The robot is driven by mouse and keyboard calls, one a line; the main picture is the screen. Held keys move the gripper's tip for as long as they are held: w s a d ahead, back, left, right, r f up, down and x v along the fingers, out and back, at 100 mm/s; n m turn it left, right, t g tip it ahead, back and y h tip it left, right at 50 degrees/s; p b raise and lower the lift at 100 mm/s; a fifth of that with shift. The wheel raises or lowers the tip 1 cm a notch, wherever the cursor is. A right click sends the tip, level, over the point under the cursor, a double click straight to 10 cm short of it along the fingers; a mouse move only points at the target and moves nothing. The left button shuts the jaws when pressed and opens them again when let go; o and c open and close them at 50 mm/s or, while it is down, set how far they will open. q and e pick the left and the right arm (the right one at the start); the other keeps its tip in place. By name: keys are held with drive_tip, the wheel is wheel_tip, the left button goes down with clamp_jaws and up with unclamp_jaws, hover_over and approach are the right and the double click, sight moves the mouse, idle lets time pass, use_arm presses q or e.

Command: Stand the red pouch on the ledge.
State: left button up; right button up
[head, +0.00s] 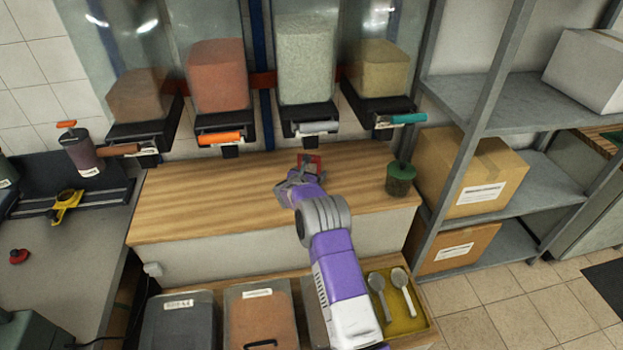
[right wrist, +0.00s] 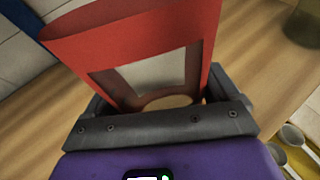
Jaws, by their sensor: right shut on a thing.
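The red pouch (head: 312,161) is small in the head view, at the far end of my right arm. In the right wrist view the red pouch (right wrist: 140,50) is large, with an open-looking top and a pale window in its front. My right gripper (head: 301,178) is shut on the pouch's lower part, and its fingers sit on both sides of it. The wooden ledge (head: 200,200) lies below the dispensers, under the gripper and pouch. I cannot tell whether the pouch's bottom touches the wood. My left gripper is not in view.
Dispensers with an orange handle (head: 220,138) and a teal handle (head: 405,119) hang behind the ledge. The ledge's left part is clear. A yellow tray (head: 419,322) with scoops is below at right.

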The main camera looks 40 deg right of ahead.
drive_tip(key=shift+w+d, duration=0.3)
drive_tip(key=shift+d, duration=0.2)
drive_tip(key=shift+f, duration=1.75)
drive_tip(key=shift+f+b, duration=0.1)
drive_tip(key=shift+b, duration=0.3)
drive_tip(key=o, duration=0.8)
